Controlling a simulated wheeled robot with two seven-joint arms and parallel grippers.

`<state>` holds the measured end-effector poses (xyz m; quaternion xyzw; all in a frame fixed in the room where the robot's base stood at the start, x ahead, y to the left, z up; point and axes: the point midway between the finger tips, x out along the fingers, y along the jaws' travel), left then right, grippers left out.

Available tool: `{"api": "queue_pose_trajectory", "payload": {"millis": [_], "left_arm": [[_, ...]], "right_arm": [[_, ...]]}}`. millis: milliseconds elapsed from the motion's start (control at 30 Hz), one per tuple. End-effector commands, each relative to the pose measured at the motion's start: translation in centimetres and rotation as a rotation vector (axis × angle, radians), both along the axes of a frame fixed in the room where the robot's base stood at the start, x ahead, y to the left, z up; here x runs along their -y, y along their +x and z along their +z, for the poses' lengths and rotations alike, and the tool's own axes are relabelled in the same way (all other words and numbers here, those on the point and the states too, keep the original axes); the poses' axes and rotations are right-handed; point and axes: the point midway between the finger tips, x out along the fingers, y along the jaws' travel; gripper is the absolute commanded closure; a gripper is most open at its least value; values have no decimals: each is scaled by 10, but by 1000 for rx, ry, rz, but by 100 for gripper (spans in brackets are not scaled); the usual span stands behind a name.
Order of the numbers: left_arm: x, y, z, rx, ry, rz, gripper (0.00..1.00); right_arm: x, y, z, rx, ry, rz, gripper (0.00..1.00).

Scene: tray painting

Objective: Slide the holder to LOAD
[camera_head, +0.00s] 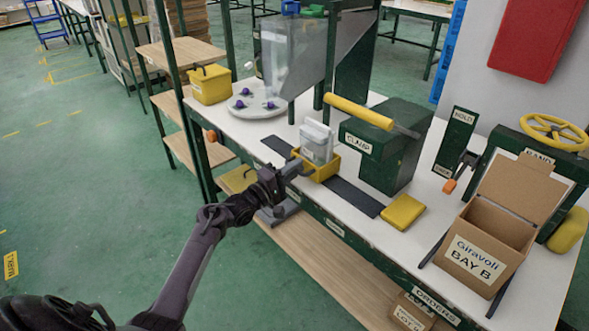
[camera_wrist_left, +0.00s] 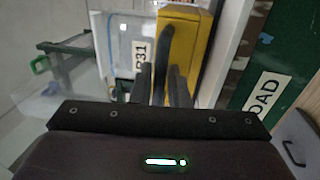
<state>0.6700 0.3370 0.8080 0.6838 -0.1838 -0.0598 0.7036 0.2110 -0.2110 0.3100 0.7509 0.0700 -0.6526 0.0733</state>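The holder (camera_head: 322,172) is a yellow open box on a dark rail (camera_head: 356,197) along the white bench. A clear upright case (camera_head: 317,143) stands in it. The wrist view shows the holder's yellow wall (camera_wrist_left: 185,38) beside the case with a label ending in "R31" (camera_wrist_left: 139,55). My left gripper (camera_head: 292,170) is at the holder's front side. In the wrist view its fingers (camera_wrist_left: 161,88) lie close on both sides of a dark upright bar, seemingly the holder's handle. A sign with "OAD" showing (camera_wrist_left: 263,97) is on the green bench edge. My right gripper is not in view.
A green clamp box (camera_head: 384,150) with a yellow handle stands behind the rail. A yellow block (camera_head: 403,212) lies near the rail's right end. A hopper (camera_head: 296,58), a round plate with purple pieces (camera_head: 240,106) and a cardboard box (camera_head: 482,251) are also on the bench.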

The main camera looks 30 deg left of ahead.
Motion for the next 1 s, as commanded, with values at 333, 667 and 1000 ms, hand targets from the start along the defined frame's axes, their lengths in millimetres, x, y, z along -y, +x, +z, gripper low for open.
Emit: {"api": "queue_pose_trajectory", "payload": {"millis": [333,667,1000], "left_arm": [[-11,-32,-7,-3,0,0,85],[-26,-70,-14,-1,0,1,85],[-26,-72,-14,0,0,0,85]], "right_arm": [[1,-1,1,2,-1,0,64],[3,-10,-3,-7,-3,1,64],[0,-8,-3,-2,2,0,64]]}}
